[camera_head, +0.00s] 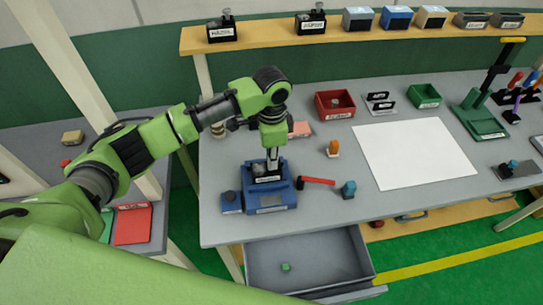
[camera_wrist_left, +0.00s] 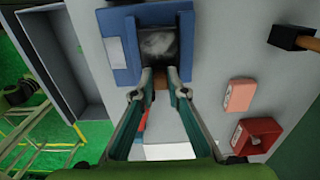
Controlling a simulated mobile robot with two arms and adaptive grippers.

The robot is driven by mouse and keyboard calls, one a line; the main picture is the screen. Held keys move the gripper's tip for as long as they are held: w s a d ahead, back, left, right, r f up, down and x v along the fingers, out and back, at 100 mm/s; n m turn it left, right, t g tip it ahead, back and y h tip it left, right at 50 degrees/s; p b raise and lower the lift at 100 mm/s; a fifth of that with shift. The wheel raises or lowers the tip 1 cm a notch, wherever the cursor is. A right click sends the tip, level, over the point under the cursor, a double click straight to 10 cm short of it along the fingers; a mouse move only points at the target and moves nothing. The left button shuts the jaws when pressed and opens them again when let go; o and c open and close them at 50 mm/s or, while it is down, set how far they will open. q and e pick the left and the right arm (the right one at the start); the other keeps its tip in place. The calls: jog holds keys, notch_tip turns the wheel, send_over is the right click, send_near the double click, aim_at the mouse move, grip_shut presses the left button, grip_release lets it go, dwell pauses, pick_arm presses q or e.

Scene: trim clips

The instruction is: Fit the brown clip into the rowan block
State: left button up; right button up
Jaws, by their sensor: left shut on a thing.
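My left gripper (camera_head: 272,160) points down just over the blue fixture (camera_head: 275,201) near the table's front left. It also shows in the left wrist view (camera_wrist_left: 160,78), its fingertips closed on a small brown clip (camera_wrist_left: 160,82). The clip is at the edge of the dark block (camera_wrist_left: 158,42) seated in the blue fixture (camera_wrist_left: 122,70). I cannot tell whether clip and block touch. In the head view the block (camera_head: 267,179) bears a white label too small to read, so I cannot confirm it is the rowan one. My right gripper is out of view.
A red-handled tool (camera_head: 318,181) and a blue knobbed piece (camera_head: 348,189) lie right of the fixture. An open grey drawer (camera_head: 335,262) juts out below, with a green cube (camera_head: 285,267) inside. More labelled blocks (camera_head: 311,24) stand on the shelf. A white sheet (camera_head: 415,152) is clear.

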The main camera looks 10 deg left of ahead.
pick_arm(q)
jog(key=o, duration=0.8)
jog(key=shift+f, duration=0.1)
jog(key=shift+c, duration=0.2)
jog(key=shift+r+b, duration=0.3)
jog(key=shift+r, duration=0.25)
notch_tip(320, 180, up, 11)
jog(key=b, duration=0.3)
jog(key=shift+r+b, duration=0.15)
jog(key=shift+b, duration=0.15)
